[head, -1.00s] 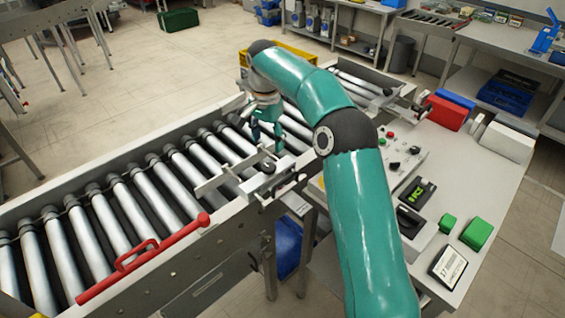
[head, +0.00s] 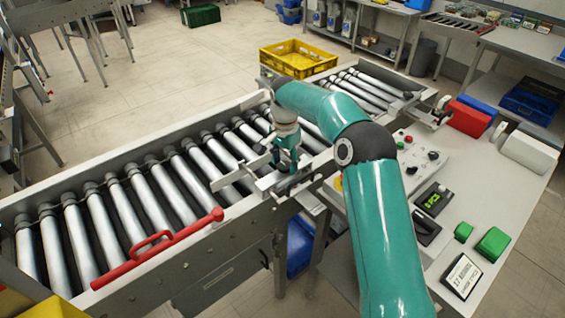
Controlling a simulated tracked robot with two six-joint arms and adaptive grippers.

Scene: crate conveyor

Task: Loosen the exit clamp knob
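The exit clamp (head: 271,187) is a pale metal fixture with flat bars, mounted on the near side rail of the roller conveyor (head: 150,262). My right gripper (head: 287,166) points down over the clamp, its teal fingers at or just above the top of it. The clamp knob is hidden behind the fingers. I cannot tell whether they touch it or are closed on it. My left gripper is not in view.
A red handle bar (head: 160,248) lies along the near rail, left of the clamp. A yellow crate (head: 297,72) is behind the conveyor. A control panel (head: 412,160) and green blocks (head: 492,244) are on the right-hand table. The visible rollers are empty.

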